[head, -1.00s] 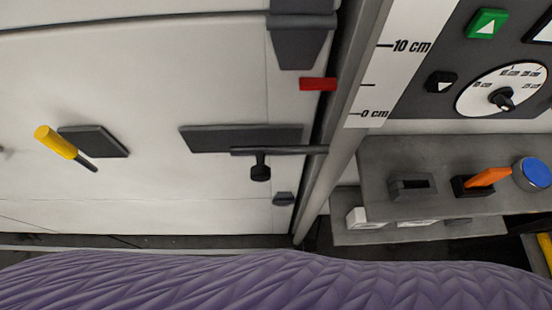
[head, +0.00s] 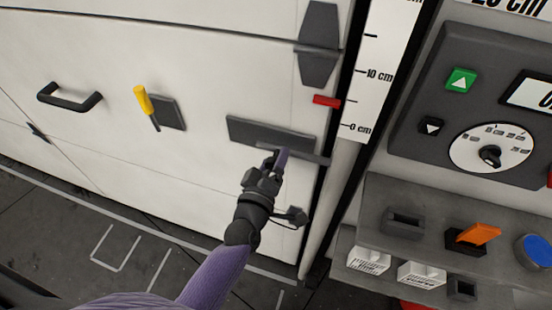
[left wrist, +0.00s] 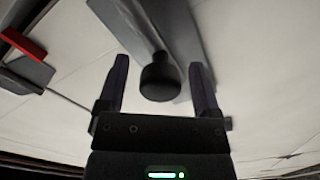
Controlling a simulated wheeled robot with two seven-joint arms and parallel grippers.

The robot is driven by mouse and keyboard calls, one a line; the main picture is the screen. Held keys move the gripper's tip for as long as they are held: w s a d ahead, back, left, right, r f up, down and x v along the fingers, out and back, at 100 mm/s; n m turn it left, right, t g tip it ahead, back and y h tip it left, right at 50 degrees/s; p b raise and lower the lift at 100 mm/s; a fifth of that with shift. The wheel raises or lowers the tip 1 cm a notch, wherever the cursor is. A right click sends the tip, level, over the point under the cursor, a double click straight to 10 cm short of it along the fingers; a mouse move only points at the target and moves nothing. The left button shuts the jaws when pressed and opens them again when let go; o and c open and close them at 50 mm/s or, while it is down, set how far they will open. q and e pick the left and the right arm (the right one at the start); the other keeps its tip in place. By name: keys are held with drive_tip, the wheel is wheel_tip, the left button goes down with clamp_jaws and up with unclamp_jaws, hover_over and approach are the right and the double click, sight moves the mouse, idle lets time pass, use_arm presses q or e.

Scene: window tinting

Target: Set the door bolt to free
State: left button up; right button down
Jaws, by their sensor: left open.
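The door bolt is a dark backing plate (head: 245,129) with a grey bar (head: 308,157) along it, on the white door (head: 200,75). The bar's right end reaches the dark gap at the door's right edge. My left gripper (head: 274,160) is at the bolt and hides its knob in the head view. In the left wrist view, the black round knob (left wrist: 159,80) shows between the two spread fingers of my left gripper (left wrist: 160,66). I cannot tell whether either finger touches it. My right gripper is not in view.
A yellow lever (head: 143,100) and a black handle (head: 69,98) are left of the bolt. A red tab (head: 326,101) sits above its right end. A control panel (head: 455,85) and a shelf with an orange switch (head: 476,233) and blue button (head: 535,251) are right.

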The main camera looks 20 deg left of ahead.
use_arm(q)
drive_tip(key=shift+w, duration=0.75)
clamp_jaws()
